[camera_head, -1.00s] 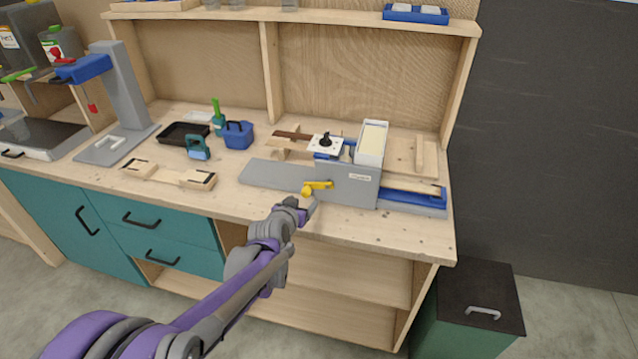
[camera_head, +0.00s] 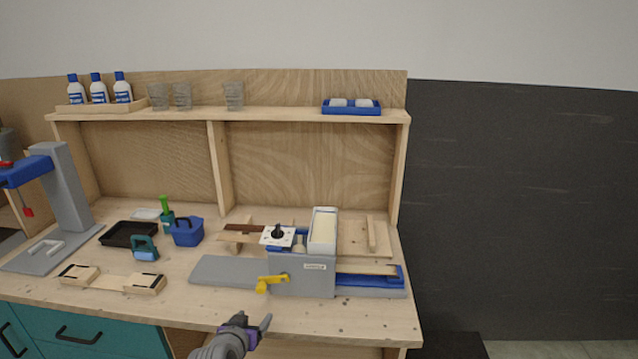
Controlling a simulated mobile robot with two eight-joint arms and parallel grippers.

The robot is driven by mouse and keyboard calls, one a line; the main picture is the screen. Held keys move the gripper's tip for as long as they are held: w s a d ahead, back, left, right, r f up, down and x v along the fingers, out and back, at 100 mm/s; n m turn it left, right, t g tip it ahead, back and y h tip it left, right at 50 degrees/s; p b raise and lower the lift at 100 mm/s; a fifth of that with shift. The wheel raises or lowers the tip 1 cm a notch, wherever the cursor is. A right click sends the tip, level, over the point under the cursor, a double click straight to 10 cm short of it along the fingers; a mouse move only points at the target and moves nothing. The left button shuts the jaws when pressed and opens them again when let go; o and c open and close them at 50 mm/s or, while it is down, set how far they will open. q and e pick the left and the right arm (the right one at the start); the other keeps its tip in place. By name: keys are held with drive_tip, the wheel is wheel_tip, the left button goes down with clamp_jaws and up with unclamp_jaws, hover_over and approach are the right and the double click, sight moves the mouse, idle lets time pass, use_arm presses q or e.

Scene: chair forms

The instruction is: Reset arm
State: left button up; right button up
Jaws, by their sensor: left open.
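My left gripper (camera_head: 254,325) shows at the bottom middle, at the front edge of the workbench (camera_head: 350,318). Its two fingers are apart and nothing is between them. The grey machine (camera_head: 304,280) with a yellow lever (camera_head: 272,284) stands on the bench just beyond the gripper, and the gripper looks apart from it. Most of my left arm is below the picture. My right gripper is not in view.
A drill-press-like stand (camera_head: 62,190) stands at the left. A black tray (camera_head: 128,234), a blue container (camera_head: 186,232) and a wooden jig (camera_head: 110,281) lie on the bench. A shelf (camera_head: 280,114) runs above. The bench's front right is clear.

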use_arm(q)
drive_tip(key=s+d+f+g+p, duration=0.1)
drive_tip(key=s+g, duration=0.5)
drive_tip(key=s, duration=2.4)
drive_tip(key=shift+d+f+n+g+y+p, duration=0.15)
drive_tip(key=shift+f+n+g+y+p, duration=0.2)
drive_tip(key=shift+f+p, duration=0.4)
